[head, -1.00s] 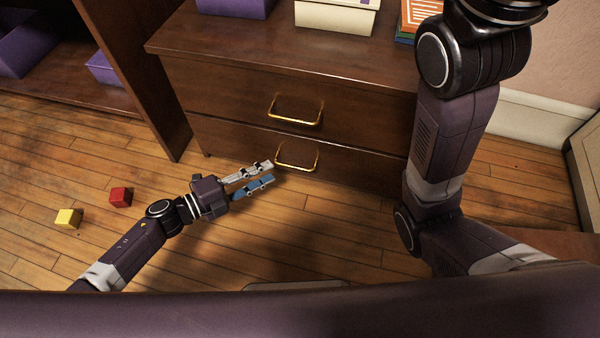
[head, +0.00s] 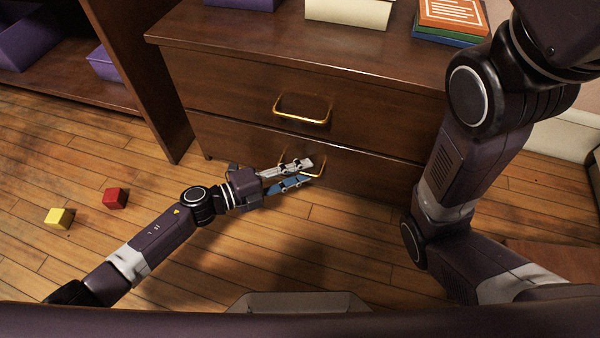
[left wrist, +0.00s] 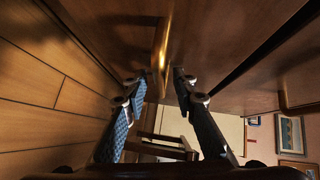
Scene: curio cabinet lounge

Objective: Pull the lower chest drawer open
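The dark wooden chest's lower drawer (head: 375,172) looks closed, flush with the upper drawer (head: 375,112). Its gold bar handle (head: 321,168) is partly hidden behind my left gripper (head: 307,172), which is at the handle from the left. In the left wrist view, the handle (left wrist: 162,45) lies in line with the gap between the two parted fingertips (left wrist: 157,78). The fingers are open, with space on both sides of the bar; I cannot tell how deep the bar sits between them. My right arm shows at the right, but its gripper is out of view.
The upper drawer has its own gold handle (head: 302,112) just above. A red cube (head: 115,198) and a yellow cube (head: 59,218) lie on the floor at left. A dark shelf unit (head: 150,90) stands left of the chest. Books (head: 452,18) and boxes sit on top.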

